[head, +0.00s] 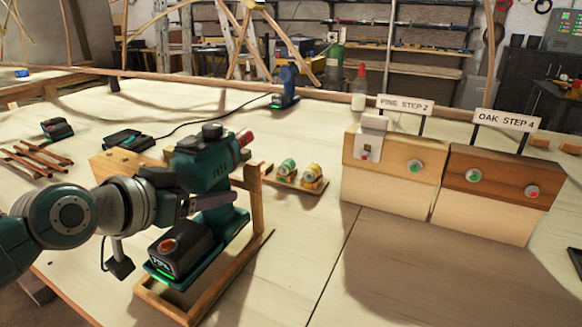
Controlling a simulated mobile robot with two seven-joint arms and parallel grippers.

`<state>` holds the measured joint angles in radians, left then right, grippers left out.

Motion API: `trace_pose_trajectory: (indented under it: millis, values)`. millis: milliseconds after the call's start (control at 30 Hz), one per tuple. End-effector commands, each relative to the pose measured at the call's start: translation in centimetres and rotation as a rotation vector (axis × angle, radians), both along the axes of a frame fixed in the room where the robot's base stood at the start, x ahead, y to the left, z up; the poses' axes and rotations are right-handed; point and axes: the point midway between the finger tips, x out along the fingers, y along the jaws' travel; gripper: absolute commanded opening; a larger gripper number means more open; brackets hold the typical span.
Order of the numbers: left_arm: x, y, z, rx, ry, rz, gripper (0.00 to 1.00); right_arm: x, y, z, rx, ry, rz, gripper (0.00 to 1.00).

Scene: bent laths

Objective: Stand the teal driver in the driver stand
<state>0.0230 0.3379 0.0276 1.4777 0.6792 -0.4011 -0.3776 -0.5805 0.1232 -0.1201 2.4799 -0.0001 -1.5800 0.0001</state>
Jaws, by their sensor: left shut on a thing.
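The teal driver (207,163) is upright in the left half of the head view, its red-tipped nose pointing right and its black battery foot (180,254) at the bottom. My left gripper (205,205) is shut on its handle from the left. The driver stand, a wooden frame (255,193) with an upright and low base rails, is directly around and behind the driver. The foot overlaps the stand's base in the picture; I cannot tell whether it rests there or is slightly above. The driver hides part of the stand. My right gripper is not in view.
A small rack with green and yellow spools (287,170) lies just right of the stand. Two wooden blocks (390,185) (490,205) with buttons and signs stand at right. The front middle table is clear.

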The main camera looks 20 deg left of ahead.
Motion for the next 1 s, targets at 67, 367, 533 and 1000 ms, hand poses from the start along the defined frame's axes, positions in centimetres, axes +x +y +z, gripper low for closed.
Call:
trace_pose_trajectory:
  millis: [67,367,533,1000]
  values:
    - [0.2,0.1,0.1,0.001,-0.012,0.001,0.00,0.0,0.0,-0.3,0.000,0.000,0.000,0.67]
    - [0.2,0.1,-0.6,0.001,-0.011,0.001,0.00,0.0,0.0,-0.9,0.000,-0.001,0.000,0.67]
    - [0.2,0.1,-1.1,0.002,-0.011,0.001,0.00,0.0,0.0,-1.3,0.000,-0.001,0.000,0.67]
    - [0.2,0.1,-1.3,0.001,-0.011,0.001,0.00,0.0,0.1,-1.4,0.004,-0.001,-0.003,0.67]
